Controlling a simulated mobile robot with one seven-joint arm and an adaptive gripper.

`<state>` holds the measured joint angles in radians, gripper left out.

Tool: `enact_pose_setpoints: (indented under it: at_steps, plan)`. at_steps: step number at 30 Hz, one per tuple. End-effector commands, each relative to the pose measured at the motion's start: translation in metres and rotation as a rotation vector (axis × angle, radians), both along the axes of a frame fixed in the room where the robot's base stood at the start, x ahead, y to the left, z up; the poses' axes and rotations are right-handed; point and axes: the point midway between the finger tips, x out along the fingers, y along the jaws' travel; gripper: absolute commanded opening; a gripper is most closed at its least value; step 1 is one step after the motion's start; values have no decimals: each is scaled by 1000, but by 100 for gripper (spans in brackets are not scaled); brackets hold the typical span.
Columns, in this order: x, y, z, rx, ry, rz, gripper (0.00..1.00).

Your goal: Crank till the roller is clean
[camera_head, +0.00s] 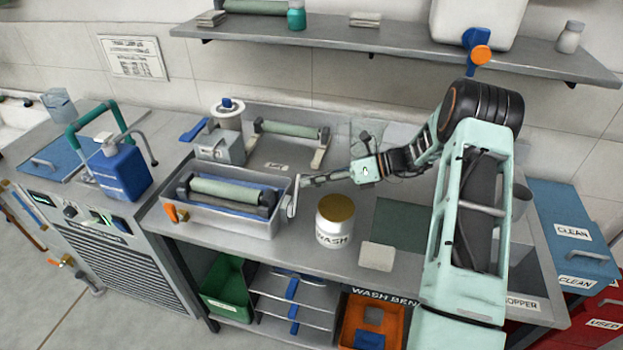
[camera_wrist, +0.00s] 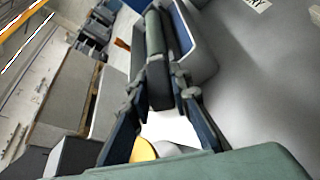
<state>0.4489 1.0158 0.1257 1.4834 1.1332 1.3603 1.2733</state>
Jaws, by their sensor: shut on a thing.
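A pale green roller (camera_head: 225,191) lies across a grey wash tray (camera_head: 235,226) with blue inside. It looks darker green in the wrist view (camera_wrist: 154,36), and I cannot tell how much ink is on it. A crank (camera_head: 292,197) stands at the tray's right end. My gripper (camera_head: 306,182) reaches in from the right and is shut on the crank's handle. In the wrist view my gripper's (camera_wrist: 163,97) fingers close around a dark part at the roller's end. The fingers hide most of the handle.
A white WASH jar (camera_head: 335,226) with a yellow-brown top stands close in front of my gripper. A cream pad (camera_head: 377,257) lies to its right. Another roller (camera_head: 290,130) rests on a stand behind the tray. A blue jug (camera_head: 122,173) stands left. A shelf (camera_head: 400,42) runs above.

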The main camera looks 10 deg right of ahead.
Motion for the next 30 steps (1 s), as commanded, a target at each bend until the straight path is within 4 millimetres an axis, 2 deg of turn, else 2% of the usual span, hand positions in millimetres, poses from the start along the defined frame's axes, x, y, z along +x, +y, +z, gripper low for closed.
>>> enact_pose_setpoints:
  at_steps: [6, 21, 22, 26, 30]
  plan:
    - [7, -4, -5, -9, -9, -9, 0]
    - [8, -5, -7, -12, -10, -11, 0]
    - [8, -5, -7, -12, -11, -11, 21]
    - [7, -5, -7, -11, -10, -10, 35]
    - [7, -4, -6, -9, -9, -8, 36]
